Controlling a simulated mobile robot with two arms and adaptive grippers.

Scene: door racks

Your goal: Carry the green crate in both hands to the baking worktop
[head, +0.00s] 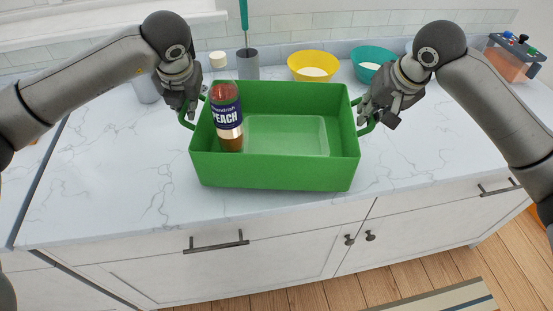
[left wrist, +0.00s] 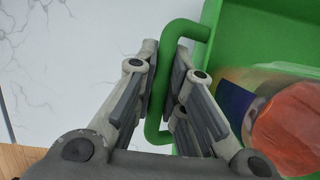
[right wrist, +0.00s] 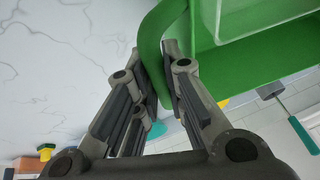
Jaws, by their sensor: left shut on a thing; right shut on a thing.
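The green crate (head: 275,172) is over the white marble worktop (head: 120,190); I cannot tell whether it touches the surface. My right gripper (head: 368,117) is shut on the right handle, which shows in the right wrist view (right wrist: 152,50). The bottle's blurred orange top (left wrist: 290,125) is close to my left fingers.
Behind the crate stand a grey cup (head: 248,64) with a teal-handled utensil, a yellow bowl (head: 313,63) and a teal bowl (head: 372,57). A caddy of coloured items (head: 513,58) is at the far right. Drawers and cupboards front the worktop, above a wooden floor (head: 420,285).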

